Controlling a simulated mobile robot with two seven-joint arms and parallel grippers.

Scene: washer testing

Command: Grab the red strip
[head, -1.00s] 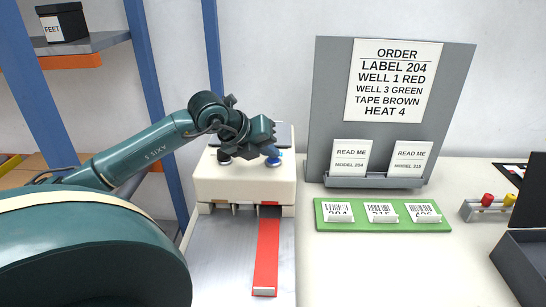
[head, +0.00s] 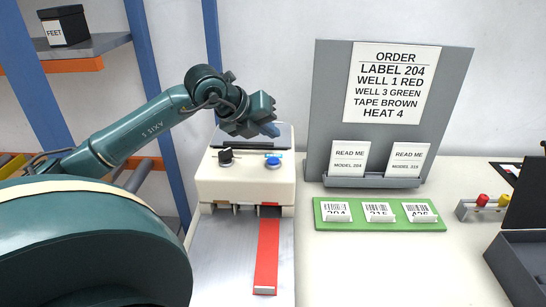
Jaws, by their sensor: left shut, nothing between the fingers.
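The red strip (head: 267,252) sticks out of the front right slot of a cream machine (head: 243,187) and lies along a grey metal plate (head: 218,262). A pale bar (head: 264,290) crosses its near end. My left gripper (head: 271,130) is shut and empty. It is above the back of the machine, well apart from the strip. A black knob (head: 225,157) and a blue knob (head: 273,162) are on the machine's sloped face. My right gripper is not in the head view.
A green tray (head: 380,226) with several barcode labels lies right of the machine. A grey order board (head: 330,90) with two cards stands behind it. A small rack (head: 484,210) with red and yellow caps and a dark box (head: 524,262) are at the right. The white table between is clear.

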